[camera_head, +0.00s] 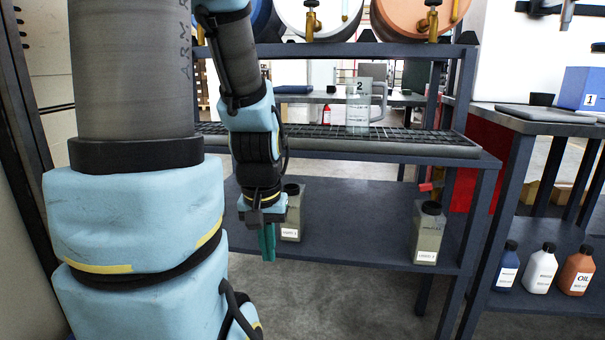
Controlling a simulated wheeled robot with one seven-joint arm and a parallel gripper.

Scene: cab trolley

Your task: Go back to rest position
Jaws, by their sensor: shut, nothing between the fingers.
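My gripper (267,243) hangs pointing down at the end of my arm, left of the picture's middle. Its teal fingers are shut with nothing between them. It is in front of the trolley's lower shelf (350,222). A bottle with a dark cap and a white label (291,215) stands on that shelf just right of my gripper and is partly hidden by it. A similar bottle (428,236) stands at the shelf's right end. A clear jug marked 2 (358,110) stands upright on the upper grated shelf (430,140).
Drums with brass taps (415,15) lie on the top rack. At right, a bench (535,120) carries a blue box marked 1 (583,88). Blue, white and brown bottles (541,268) stand on its lower shelf. Bare floor (320,300) shows in front of the trolley.

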